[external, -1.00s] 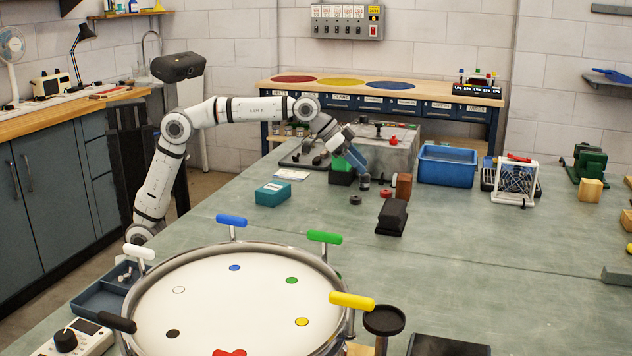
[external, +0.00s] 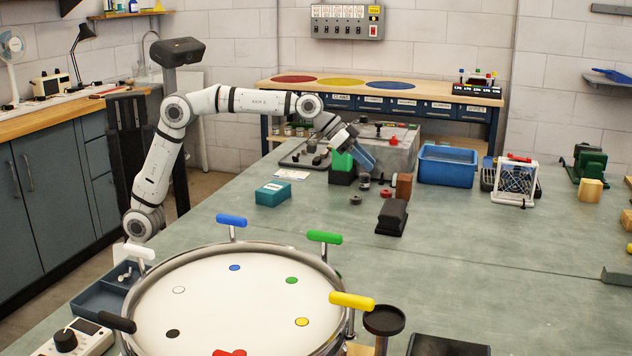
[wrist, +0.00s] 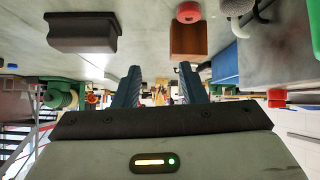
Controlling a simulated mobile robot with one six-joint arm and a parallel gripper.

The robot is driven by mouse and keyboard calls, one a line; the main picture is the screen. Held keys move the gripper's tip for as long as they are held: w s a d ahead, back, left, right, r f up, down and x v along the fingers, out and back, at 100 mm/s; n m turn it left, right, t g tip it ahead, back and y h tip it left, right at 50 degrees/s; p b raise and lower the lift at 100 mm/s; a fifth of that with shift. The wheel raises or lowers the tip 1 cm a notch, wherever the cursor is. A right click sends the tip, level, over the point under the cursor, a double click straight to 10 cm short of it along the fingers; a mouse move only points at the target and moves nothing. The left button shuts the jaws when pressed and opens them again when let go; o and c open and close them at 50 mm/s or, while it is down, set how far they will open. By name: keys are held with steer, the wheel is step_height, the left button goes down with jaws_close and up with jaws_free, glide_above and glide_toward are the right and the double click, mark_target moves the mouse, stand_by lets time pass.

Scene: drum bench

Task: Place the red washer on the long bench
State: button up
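The red washer (external: 386,192) is a small red ring on the grey-green work surface, left of a brown wooden block. It also shows at the top of the wrist view (wrist: 188,12), close to the block. My gripper (external: 372,167) hangs above and a little behind the washer, apart from it. In the wrist view its two blue fingers (wrist: 157,78) stand apart with nothing seen between them. Which surface is the long bench is not certain: a wood-topped counter (external: 40,122) runs along the left wall.
The brown wooden block (external: 404,186) and a black block (external: 391,217) stand near the washer. A green-and-black block (external: 342,168) and a blue bin (external: 447,165) flank my gripper. A large drum (external: 235,300) fills the front.

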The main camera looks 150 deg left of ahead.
steer(key=w+a+r+n+t+y+p, duration=0.1)
steer(key=w+a+n+p, duration=0.1)
steer(key=w+p, duration=0.85)
steer(key=n+g+y+p, duration=0.3)
steer(key=n+g+p, duration=0.35)
steer(key=p, duration=1.55)
glide_toward(384, 191)
steer(key=shift+w+a+r+m+g, duration=0.15)
steer(key=shift+w+a+m+g, duration=0.25)
steer(key=shift+m+g, duration=0.2)
steer(key=shift+s+a, duration=0.15)
steer(key=x, duration=0.3)
steer(key=p+x, duration=0.1)
steer(key=x, duration=0.3)
steer(key=shift+a+f, duration=0.1)
steer(key=shift+f, duration=0.35)
steer(key=shift+c, duration=0.2)
steer(key=c, duration=0.7)
steer(key=shift+c, duration=0.3)
